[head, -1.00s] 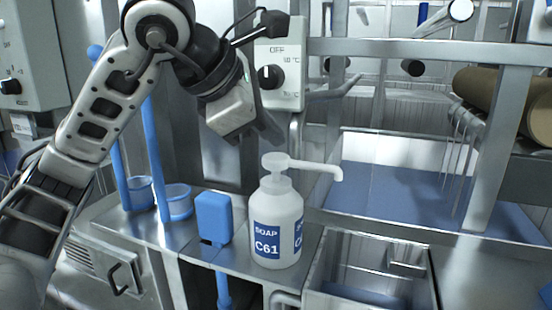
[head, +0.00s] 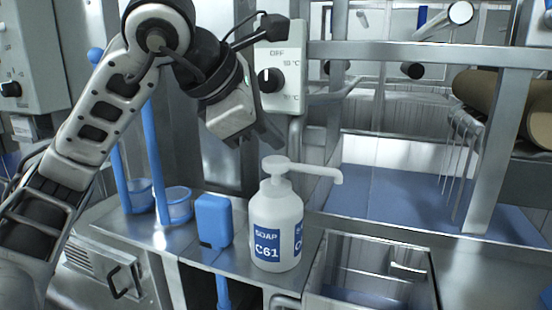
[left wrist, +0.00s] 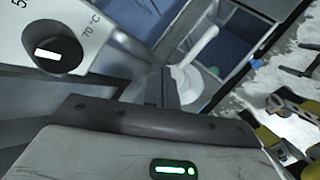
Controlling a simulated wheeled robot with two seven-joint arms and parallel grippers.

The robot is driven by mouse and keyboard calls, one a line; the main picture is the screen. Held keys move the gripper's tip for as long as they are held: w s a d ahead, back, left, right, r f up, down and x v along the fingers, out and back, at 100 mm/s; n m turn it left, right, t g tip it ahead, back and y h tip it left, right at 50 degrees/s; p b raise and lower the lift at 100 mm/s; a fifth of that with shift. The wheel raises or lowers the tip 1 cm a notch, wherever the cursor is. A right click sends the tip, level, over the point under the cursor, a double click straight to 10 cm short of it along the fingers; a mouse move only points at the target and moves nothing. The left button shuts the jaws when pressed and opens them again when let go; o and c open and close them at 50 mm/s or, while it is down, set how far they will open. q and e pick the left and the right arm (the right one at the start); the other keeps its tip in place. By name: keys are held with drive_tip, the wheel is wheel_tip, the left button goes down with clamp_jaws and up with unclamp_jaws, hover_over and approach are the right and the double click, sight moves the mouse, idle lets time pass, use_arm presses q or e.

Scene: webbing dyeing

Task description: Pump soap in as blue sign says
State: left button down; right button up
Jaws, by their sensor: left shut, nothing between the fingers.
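A white soap bottle (head: 276,228) with a blue label reading "SOAP C61" stands upright on the metal ledge. Its white pump head (head: 278,166) has a spout pointing right. My left gripper (head: 275,140) is shut and empty, just above and slightly left of the pump head, apparently not touching it. The left wrist view shows the shut fingers (left wrist: 163,88) with the white pump (left wrist: 200,45) beyond them. A blue plate-like block (head: 214,220) on a blue post stands left of the bottle; no writing on it is readable. My right gripper is out of view.
A small open metal basin (head: 370,240) with blue liquid lies right of the bottle, beneath the spout side. A larger blue-filled tank (head: 400,195) is behind. Two blue-handled cups (head: 177,203) stand at left. A dial panel (head: 281,85) is behind my gripper.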

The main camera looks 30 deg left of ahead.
sight(276, 159)
use_arm(q)
drive_tip(key=shift+f, duration=0.1)
idle(0.7)
drive_tip(key=shift+f+b, duration=0.35)
drive_tip(key=shift+b, duration=0.05)
drive_tip(key=shift+f, duration=0.2)
idle(0.4)
drive_tip(key=shift+f+b, duration=0.85)
idle(0.5)
drive_tip(key=shift+r+p, duration=1.25)
drive_tip(key=shift+r, duration=0.15)
